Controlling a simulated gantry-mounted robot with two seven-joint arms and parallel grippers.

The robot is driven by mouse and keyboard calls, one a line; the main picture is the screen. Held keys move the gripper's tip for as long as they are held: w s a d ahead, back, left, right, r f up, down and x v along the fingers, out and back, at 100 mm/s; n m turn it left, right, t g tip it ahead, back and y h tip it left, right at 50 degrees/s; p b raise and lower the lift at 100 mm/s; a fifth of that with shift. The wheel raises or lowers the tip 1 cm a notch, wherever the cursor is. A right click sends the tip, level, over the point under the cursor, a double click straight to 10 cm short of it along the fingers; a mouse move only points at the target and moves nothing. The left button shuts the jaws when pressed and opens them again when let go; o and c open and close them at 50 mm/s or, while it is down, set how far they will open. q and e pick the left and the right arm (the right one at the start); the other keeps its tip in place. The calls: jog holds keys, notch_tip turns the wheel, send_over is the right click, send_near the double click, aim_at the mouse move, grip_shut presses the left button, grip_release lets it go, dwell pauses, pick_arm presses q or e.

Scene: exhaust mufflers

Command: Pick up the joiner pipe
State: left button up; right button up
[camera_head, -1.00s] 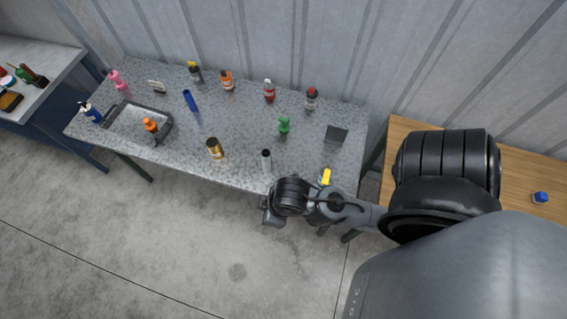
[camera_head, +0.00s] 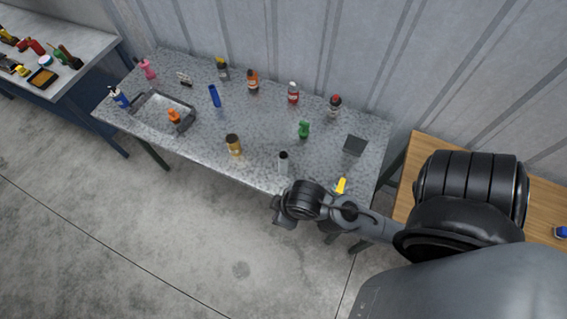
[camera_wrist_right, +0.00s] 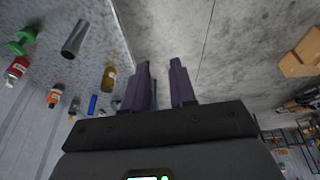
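A grey metallic tube with a dark end, which looks like the joiner pipe (camera_head: 283,163), stands near the front edge of the speckled table (camera_head: 190,160). It also shows at the upper left of the right wrist view (camera_wrist_right: 75,40). My right gripper (camera_wrist_right: 160,65) is open and empty, its two dark fingers apart over bare floor in the wrist view. In the head view my right wrist is just in front of the table edge, close to the pipe; the fingers cannot be made out there. My left gripper is not in view.
Several bottles stand further back, and a tray (camera_head: 163,112) is at the left. A wooden table (camera_head: 428,150) is at the right.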

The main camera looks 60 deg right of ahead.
jog(key=o, duration=0.9)
jog(key=shift+a, duration=0.1)
jog(key=shift+c, duration=0.2)
